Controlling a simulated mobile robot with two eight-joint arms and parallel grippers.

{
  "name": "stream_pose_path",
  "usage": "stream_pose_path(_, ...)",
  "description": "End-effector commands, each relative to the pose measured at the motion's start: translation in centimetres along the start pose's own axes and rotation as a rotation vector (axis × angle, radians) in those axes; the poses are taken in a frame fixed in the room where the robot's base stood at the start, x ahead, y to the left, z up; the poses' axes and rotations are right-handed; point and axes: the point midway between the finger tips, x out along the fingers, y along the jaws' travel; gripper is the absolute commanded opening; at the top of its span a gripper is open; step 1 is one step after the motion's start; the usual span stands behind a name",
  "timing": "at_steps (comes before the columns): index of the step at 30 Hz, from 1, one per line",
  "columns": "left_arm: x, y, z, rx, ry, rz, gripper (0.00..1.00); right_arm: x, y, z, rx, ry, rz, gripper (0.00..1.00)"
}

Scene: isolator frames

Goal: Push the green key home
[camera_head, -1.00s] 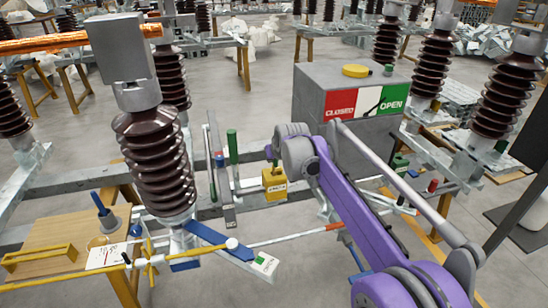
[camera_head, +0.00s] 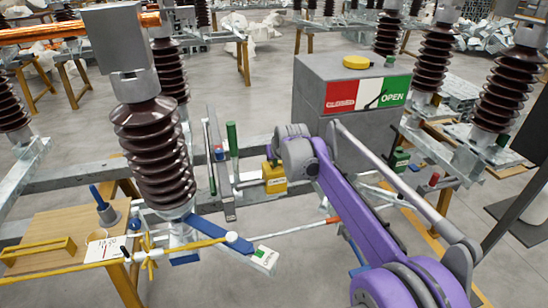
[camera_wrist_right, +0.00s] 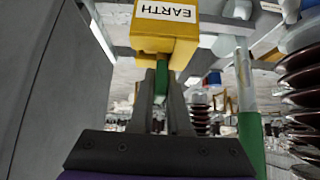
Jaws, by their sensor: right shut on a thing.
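The yellow block labelled EARTH (camera_head: 275,179) is on the grey steel frame, left of my purple right arm. It also shows at the top of the right wrist view (camera_wrist_right: 166,28). The green key (camera_wrist_right: 161,84) stands between the two dark fingers of my right gripper (camera_wrist_right: 162,98), which is shut on it. The key's far end meets the yellow collar under the block; I cannot tell how deep it sits. In the head view my wrist covers most of the fingers and key. My left gripper is not in view.
A grey cabinet (camera_head: 345,125) with a red CLOSED and green OPEN panel stands behind my right arm. A green-topped upright rod (camera_head: 232,139) is left of the block. Brown ribbed insulators (camera_head: 155,155) flank the work area. A wooden table (camera_head: 60,232) is at lower left.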

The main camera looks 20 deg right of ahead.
Motion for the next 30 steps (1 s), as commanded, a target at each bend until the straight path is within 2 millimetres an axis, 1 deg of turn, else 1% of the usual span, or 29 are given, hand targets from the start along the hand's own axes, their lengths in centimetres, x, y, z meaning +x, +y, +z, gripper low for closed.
stream_pose_path(9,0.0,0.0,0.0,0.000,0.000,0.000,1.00,0.0,0.0,0.0,0.000,0.000,0.000,0.00)
stream_pose_path(10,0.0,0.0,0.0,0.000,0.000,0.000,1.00,0.0,0.0,0.0,0.000,0.000,0.000,0.18)
stream_pose_path(14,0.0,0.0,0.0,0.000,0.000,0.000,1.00,0.0,0.0,0.0,0.000,0.000,0.000,0.42)
stream_pose_path(15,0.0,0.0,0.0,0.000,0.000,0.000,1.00,0.0,0.0,0.0,0.000,0.000,0.000,0.49)
stream_pose_path(25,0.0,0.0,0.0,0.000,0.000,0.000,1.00,-0.2,0.0,0.0,0.000,0.000,0.000,0.50)
stream_pose_path(28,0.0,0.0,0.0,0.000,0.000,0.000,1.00,-1.2,0.0,0.0,0.000,0.000,0.000,0.50)
stream_pose_path(30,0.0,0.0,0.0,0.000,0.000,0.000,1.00,-2.3,0.0,0.0,0.000,0.000,0.000,0.50)
